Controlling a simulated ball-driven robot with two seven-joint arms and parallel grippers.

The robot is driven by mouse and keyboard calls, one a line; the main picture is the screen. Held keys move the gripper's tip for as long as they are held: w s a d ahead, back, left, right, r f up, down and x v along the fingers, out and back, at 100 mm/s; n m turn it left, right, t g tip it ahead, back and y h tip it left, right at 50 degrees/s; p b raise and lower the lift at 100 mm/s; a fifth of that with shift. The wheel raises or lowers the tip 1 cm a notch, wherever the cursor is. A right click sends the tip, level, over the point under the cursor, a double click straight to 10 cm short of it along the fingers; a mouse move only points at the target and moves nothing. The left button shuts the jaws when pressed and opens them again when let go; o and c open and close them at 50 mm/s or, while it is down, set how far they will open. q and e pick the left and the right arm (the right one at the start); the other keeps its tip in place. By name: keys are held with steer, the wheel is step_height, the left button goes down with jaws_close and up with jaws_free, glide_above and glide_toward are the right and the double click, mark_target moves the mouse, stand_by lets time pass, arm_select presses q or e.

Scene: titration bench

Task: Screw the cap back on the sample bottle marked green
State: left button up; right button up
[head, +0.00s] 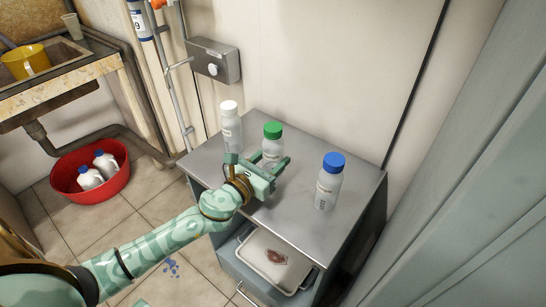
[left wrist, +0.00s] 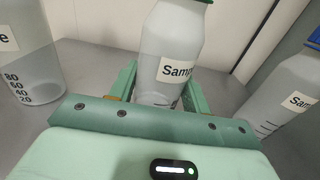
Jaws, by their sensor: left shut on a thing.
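The sample bottle with the green cap (head: 272,150) stands upright in the middle of the grey cabinet top, its green cap (head: 273,130) sitting on its neck. Whether the cap is tight cannot be told. My left gripper (head: 270,172) is shut around the lower body of this bottle. In the left wrist view the bottle's white body (left wrist: 172,55) with a "Sam…" label stands between the fingers, and only the cap's lower edge shows at the top. My right gripper is not in view.
A white-capped bottle (head: 230,128) stands to the left and a blue-capped bottle (head: 329,182) to the right on the cabinet top (head: 290,215). An open drawer below holds a white tray (head: 255,259). A red basin (head: 66,185) with bottles sits on the floor.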

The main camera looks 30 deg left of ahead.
arm_select(q)
steer(key=shift+f, duration=0.2)
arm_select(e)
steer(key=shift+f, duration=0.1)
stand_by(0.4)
arm_select(q)
steer(key=o, duration=1.2)
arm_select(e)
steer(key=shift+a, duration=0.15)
arm_select(q)
steer(key=shift+o, duration=0.2)
steer(key=shift+s, duration=0.1)
